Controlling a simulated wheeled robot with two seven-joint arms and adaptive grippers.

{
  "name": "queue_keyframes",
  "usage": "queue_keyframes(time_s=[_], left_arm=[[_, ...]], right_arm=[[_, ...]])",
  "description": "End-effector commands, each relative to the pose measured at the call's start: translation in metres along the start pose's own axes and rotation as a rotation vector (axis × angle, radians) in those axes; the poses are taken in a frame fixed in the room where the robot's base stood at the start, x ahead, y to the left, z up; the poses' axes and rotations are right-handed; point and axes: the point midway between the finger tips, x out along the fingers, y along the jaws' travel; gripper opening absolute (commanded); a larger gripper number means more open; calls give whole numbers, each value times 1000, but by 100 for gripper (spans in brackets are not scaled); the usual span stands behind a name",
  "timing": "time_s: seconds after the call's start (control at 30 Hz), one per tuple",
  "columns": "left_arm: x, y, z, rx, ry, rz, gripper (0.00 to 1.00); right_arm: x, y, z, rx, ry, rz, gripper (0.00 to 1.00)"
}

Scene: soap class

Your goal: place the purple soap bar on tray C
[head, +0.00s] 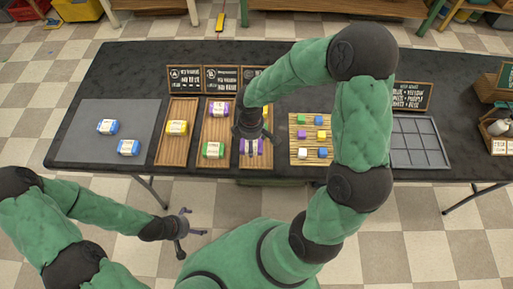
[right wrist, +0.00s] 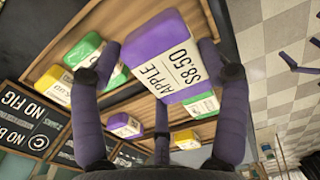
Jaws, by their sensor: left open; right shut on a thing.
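The purple soap bar (right wrist: 160,50) has a white label with "APPLE" and "$8.50". My right gripper (right wrist: 160,80) is shut on it, with fingers on either side. In the head view the bar (head: 260,147) shows partly below the right gripper (head: 250,128), over the front half of tray C (head: 256,161), the rightmost of three wooden trays. I cannot tell whether the bar touches the tray. A yellow bar (head: 266,110) shows partly at the back of tray C, behind my gripper. My left gripper (head: 184,226) is open and empty, in front of the table.
Tray A (head: 167,154) holds a yellow bar. Tray B (head: 215,131) holds a purple and a green bar. Two blue bars lie on a grey mat (head: 85,130) at left. Signs (head: 220,78) stand behind the trays. Right are a slatted mat (head: 298,144) with cubes and a grey compartment tray (head: 415,158).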

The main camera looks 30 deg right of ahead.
Motion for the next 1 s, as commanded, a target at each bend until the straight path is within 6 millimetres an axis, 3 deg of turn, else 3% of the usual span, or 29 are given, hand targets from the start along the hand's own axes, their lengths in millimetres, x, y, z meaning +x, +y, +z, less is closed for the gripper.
queue_keyframes(time_s=[0.33,0.6,1.0], left_arm=[[10,-3,0,0,0,0,99],[29,-10,-1,0,0,0,99],[30,-11,-1,0,0,0,99]], right_arm=[[22,9,16,2,0,0,20],[56,10,17,0,0,0,20],[58,10,17,0,1,1,20]])
